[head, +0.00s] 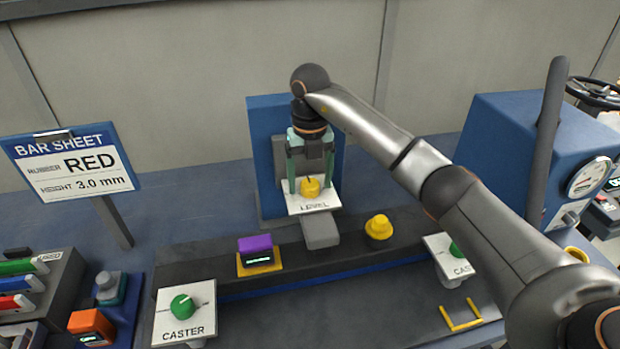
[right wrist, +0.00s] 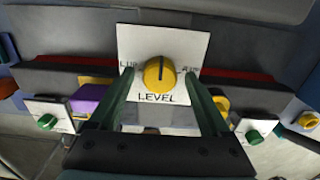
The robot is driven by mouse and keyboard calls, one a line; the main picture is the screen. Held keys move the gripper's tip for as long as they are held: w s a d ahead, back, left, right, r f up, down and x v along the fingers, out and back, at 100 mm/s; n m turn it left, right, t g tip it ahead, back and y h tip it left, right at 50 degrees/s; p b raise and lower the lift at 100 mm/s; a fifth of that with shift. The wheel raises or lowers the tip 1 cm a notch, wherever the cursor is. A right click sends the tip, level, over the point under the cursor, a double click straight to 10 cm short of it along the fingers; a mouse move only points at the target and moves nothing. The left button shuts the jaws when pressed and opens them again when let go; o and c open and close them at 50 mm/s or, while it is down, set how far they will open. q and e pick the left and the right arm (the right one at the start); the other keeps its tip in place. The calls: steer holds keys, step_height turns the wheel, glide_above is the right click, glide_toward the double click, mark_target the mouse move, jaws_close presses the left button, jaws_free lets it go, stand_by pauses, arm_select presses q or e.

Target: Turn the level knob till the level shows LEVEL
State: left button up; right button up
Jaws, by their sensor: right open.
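The yellow level knob (head: 311,187) sits on a white plate marked LEVEL (head: 314,205) at the middle of the dark bar. In the right wrist view the knob (right wrist: 159,74) has a dark pointer line standing about upright. My right gripper (head: 309,176) is at the knob, pointing down, its green fingers open. In the right wrist view the fingers (right wrist: 160,78) lie to either side of the knob with visible gaps. A purple block with a small lit display (head: 258,258) stands on the bar to the left; its text is too small to read. My left gripper is not in view.
Caster plates with green knobs stand at left (head: 182,306) and right (head: 454,250). A yellow round knob (head: 378,227) is on the bar. A sign (head: 70,165) reads RED, 3.0 mm. A blue machine with a gauge (head: 588,178) is at right.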

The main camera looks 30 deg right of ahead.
jaws_close()
stand_by(0.7)
